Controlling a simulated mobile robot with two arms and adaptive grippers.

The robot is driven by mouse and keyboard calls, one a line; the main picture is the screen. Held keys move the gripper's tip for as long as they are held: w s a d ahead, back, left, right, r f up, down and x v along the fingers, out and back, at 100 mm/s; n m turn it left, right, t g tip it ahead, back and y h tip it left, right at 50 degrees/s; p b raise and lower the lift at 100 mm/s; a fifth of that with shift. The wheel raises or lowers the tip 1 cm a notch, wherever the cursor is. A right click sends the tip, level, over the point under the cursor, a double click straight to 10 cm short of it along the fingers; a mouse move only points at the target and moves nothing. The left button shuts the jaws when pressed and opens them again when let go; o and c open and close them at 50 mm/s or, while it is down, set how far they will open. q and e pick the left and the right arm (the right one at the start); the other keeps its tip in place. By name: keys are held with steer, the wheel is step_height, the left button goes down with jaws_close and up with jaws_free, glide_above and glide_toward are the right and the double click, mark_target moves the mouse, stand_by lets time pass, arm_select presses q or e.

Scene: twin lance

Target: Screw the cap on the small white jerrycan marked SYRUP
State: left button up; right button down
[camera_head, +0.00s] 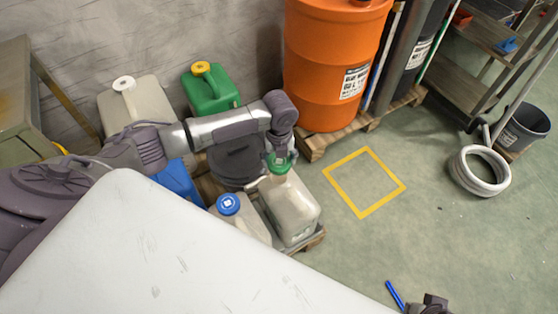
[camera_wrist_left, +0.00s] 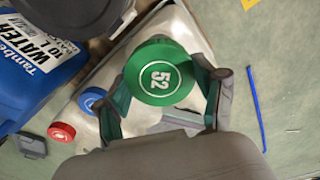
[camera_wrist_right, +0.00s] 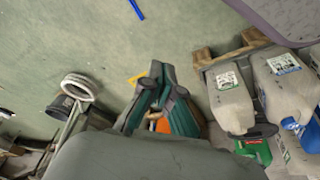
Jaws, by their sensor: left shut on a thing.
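My left gripper (camera_head: 279,163) is shut on a green cap (camera_wrist_left: 160,73) marked 52. The cap is at the top of a white jerrycan (camera_head: 291,212), which stands at the pallet's front right corner. I cannot tell whether cap and neck touch, as the cap hides the neck. In the right wrist view this jerrycan (camera_wrist_right: 230,98) has a label with a green band; its words are too small to read. My right gripper (camera_wrist_right: 162,72) is over the floor, apart from the cans; its fingertips look closed together, with nothing visible between them.
A white jerrycan with a blue cap (camera_head: 228,204) stands close beside. Behind are a blue WATER can (camera_head: 180,180), a grey lidded drum (camera_head: 235,160), a green can (camera_head: 210,92) and an orange drum (camera_head: 335,60). A blue stick (camera_head: 394,294) lies on open floor.

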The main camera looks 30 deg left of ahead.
arm_select(q)
steer(key=shift+f+b, duration=0.75)
steer(key=shift+f, duration=0.15)
steer(key=shift+f+b, duration=0.55)
steer(key=shift+b, duration=0.1)
steer(key=shift+f+b, duration=0.35)
steer(key=shift+b, duration=0.1)
steer(key=shift+f+b, duration=0.3)
steer(key=shift+f, duration=0.85)
arm_select(e)
steer(key=w+a+r+t+y, duration=0.2)
steer(key=w+a+r+t, duration=0.2)
steer(key=w+r+t, duration=0.3)
steer(key=shift+w+t, duration=0.5)
steer(key=shift+w, duration=1.6)
steer(key=shift+s+d+f+g+h, duration=0.15)
steer(key=shift+s+d+f+g, duration=0.15)
steer(key=shift+s+f+g, duration=0.4)
steer(key=shift+s+d+f+g+h, duration=0.15)
steer(key=shift+s+d+f+g, duration=0.15)
steer(key=shift+s+f+g, duration=0.35)
arm_select(q)
steer(key=shift+p, duration=0.4)
arm_select(e)
steer(key=shift+s+d+f+g, duration=0.2)
steer(key=shift+s+d+g, duration=0.05)
steer(key=shift+s, duration=0.45)
steer(key=shift+s+f, duration=0.2)
steer(key=shift+s, duration=0.05)
